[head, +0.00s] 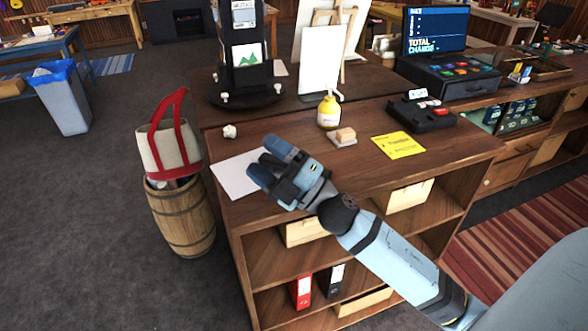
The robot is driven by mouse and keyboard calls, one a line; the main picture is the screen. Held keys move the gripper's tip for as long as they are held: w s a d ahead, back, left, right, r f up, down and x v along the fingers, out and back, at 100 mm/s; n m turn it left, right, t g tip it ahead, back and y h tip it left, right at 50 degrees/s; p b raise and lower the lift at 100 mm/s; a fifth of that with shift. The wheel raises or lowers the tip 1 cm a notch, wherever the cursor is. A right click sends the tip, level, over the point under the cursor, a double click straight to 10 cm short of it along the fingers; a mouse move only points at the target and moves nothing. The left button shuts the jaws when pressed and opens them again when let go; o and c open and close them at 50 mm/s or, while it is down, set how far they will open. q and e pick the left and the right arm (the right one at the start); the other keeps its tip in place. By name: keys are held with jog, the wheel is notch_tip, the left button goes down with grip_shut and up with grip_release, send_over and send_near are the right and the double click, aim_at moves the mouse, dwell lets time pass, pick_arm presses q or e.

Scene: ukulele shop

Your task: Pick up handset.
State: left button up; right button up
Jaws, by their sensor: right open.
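No handset shows clearly in the head view. A small dark shape (270,161) lies between the fingers of my right gripper (261,156); I cannot tell whether it is a handset or part of the gripper. My right gripper is open, with two blue fingers above the counter's left end, over a white sheet of paper (232,177). A black desk device (435,122) with red and white parts on top stands further right on the counter; I cannot tell whether it is a phone. My left gripper is out of view.
On the wooden counter (350,170) are a yellow pump bottle (328,112), a sponge-like block (345,135), a yellow card (398,145) and a crumpled white ball (230,131). A black display stand (247,75) rises behind. A barrel (184,220) with a tote bag (168,145) stands left.

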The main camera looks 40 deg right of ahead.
jog(key=a+r+n+g+y, duration=0.25)
jog(key=n+g+y, duration=0.55)
jog(key=n, duration=0.5)
jog(key=w+d+f+n+g+h, duration=0.2)
jog(key=w+d+n+g+h, duration=0.15)
jog(key=d+h, duration=0.55)
jog(key=w+d+f+n+g+h, duration=0.2)
jog(key=d+n+g+h, duration=0.25)
jog(key=d+h, duration=0.35)
jog(key=shift+m, duration=0.4)
jog(key=x, duration=0.7)
jog(key=shift+s+f, duration=0.1)
jog(key=shift+s, duration=0.1)
jog(key=p+x, duration=0.1)
jog(key=x, duration=0.3)
jog(key=shift+d+f, duration=0.1)
jog(key=shift+f, duration=0.1)
jog(key=shift+w+f+p, duration=0.1)
jog(key=shift+f+p, duration=0.2)
jog(key=shift+f, duration=0.15)
jog(key=shift+f+b, duration=0.25)
jog(key=shift+b, duration=0.05)
